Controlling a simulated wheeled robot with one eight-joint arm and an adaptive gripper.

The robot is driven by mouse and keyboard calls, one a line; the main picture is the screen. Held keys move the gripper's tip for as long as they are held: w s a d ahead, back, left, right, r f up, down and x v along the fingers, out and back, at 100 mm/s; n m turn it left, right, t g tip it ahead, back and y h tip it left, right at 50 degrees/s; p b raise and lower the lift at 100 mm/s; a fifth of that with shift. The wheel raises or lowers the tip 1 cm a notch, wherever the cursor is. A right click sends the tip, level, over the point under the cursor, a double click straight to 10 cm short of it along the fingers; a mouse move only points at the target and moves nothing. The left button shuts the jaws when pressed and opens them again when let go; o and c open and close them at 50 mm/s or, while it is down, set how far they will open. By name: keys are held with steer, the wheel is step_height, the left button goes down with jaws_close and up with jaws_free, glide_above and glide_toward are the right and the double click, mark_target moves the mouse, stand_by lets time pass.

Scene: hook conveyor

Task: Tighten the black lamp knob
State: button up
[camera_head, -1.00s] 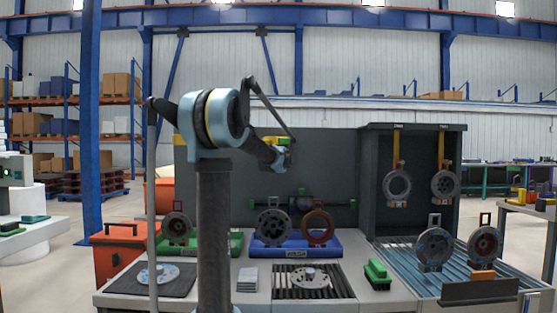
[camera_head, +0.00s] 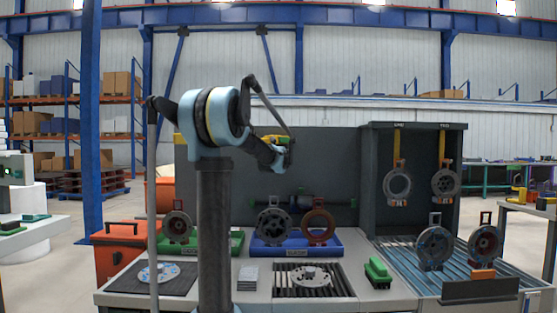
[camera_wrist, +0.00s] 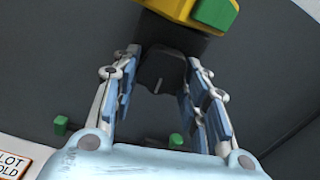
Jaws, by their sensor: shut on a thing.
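The black lamp knob (camera_wrist: 163,72) is a dark, blocky piece below the yellow lamp body in the wrist view. My gripper (camera_wrist: 162,80) has one finger on each side of it and is shut on it. The yellow lamp body (camera_wrist: 180,10) with a green part is at the top of the wrist view. In the head view the lamp (camera_head: 274,139) shows as a small yellow patch by the dark panel, partly behind my arm. My gripper (camera_head: 284,157) is small there, and the knob cannot be made out.
A dark upright panel (camera_head: 330,160) stands behind the bench. Below are a green stand (camera_head: 232,243) and a blue stand (camera_head: 330,245) with round parts, and a green brush (camera_head: 377,270). A cabinet with hanging rings (camera_head: 470,150) is at right.

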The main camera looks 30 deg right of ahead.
steer(key=shift+w+a+r+m, duration=0.1)
steer(key=shift+m, duration=2.75)
steer(key=shift+a+r+m, duration=0.1)
steer(key=shift+m, duration=2.8)
steer(key=shift+w+a+r+m, duration=0.1)
steer(key=shift+m, duration=2.75)
steer(key=shift+s, duration=0.1)
steer(key=o, duration=1.1)
steer(key=shift+c, duration=0.2)
steer(key=v, duration=1.1)
steer(key=shift+s+a, duration=0.2)
steer(key=shift+s, duration=0.15)
